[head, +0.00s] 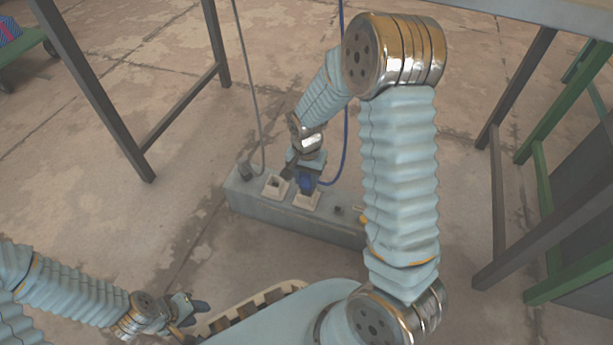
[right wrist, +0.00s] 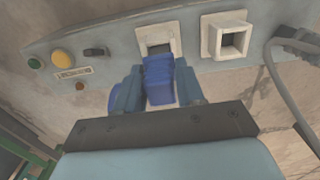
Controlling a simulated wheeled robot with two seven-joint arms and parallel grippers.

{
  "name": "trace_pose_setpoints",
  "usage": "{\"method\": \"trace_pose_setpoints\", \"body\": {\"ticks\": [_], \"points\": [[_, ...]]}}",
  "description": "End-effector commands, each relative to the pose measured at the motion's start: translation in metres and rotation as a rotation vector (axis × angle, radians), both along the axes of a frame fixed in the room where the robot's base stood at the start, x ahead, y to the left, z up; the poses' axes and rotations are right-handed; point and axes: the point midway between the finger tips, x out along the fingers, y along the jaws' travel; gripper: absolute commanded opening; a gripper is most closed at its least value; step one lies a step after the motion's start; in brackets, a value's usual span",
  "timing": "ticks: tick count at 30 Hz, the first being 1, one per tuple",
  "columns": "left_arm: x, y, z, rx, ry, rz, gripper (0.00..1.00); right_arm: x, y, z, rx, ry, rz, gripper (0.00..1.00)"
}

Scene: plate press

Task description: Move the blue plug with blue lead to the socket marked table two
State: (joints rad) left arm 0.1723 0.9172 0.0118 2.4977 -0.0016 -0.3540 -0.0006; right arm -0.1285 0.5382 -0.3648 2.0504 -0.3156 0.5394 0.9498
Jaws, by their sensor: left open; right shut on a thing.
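The blue plug (head: 306,183) is between the fingers of my right gripper (head: 299,172), which is shut on it, above the grey floor box. In the right wrist view the plug (right wrist: 159,80) overlaps the near part of the middle socket (right wrist: 173,28); I cannot tell whether it is inside or just over it. The blue lead (head: 344,140) rises from the plug. A neighbouring pale square socket (right wrist: 228,35) is empty; it also shows in the head view (head: 272,187). No table-two marking is readable. My left gripper (head: 193,307) is open and empty at lower left, away from the box.
The grey box (head: 280,212) also carries a grey plug (head: 245,171) with a grey lead, a black switch (right wrist: 96,52), a yellow button (right wrist: 63,58) and a green button (right wrist: 35,62). Dark table legs (head: 100,90) stand left and right.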

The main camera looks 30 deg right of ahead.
Motion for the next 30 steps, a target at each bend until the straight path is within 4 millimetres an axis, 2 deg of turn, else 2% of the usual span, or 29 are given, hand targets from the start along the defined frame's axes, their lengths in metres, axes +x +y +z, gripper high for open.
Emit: {"method": "trace_pose_setpoints", "body": {"ticks": [28,29,30], "points": [[0.0,0.0,-0.008,0.0,0.0,0.0,0.43,0.0,0.0,-0.024,0.0,0.0,0.0,0.07],[0.0,0.0,-0.007,0.0,0.0,0.0,0.43,0.0,0.0,-0.023,0.001,-0.001,0.0,0.42],[0.0,0.0,-0.007,0.0,0.0,0.0,0.43,0.0,0.0,-0.023,0.001,-0.001,0.0,0.48]]}}
